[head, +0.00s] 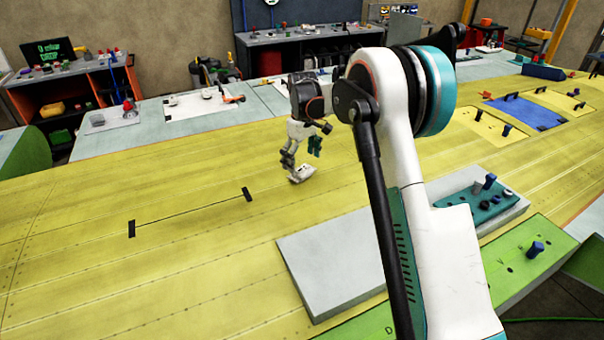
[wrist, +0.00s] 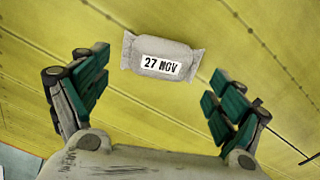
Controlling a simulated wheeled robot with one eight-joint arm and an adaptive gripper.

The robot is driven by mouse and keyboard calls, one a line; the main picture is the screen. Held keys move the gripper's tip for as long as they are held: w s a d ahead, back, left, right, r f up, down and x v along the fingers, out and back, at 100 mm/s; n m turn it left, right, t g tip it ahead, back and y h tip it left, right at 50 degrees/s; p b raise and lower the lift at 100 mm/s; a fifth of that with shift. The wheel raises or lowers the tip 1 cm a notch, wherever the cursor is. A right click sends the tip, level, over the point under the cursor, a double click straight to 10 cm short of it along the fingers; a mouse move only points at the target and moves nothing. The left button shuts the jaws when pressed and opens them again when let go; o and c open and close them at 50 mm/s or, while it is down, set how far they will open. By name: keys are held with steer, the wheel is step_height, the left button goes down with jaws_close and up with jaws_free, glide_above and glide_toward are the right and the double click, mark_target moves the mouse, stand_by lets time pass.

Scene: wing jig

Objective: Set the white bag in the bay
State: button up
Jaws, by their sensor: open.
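The white bag (head: 302,174) lies on the yellow wing panel, just under my gripper (head: 301,154). In the wrist view the bag (wrist: 162,48) shows a label reading "27 NOV" and lies at the top middle, ahead of the fingers. My gripper (wrist: 157,88) is open, with its green-padded fingers wide apart and nothing between them. The fingers look a little above the panel and apart from the bag. No spot is clearly marked as the bay; two black marks joined by a thin line (head: 190,212) lie on the panel left of the bag.
A grey plate (head: 325,262) lies at the front, partly behind my arm. A teal tray with knobs (head: 487,205) stands right of it. A blue rectangle (head: 522,113) and black handles are at the far right. The yellow panel (head: 90,270) is largely clear at left.

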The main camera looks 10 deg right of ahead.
mark_target(302, 169)
step_height(302, 169, down, 4)
steer(key=shift+s+f, duration=0.1)
steer(key=shift+c, duration=0.5)
steer(key=c, duration=1.2)
steer(key=shift+o, duration=0.2)
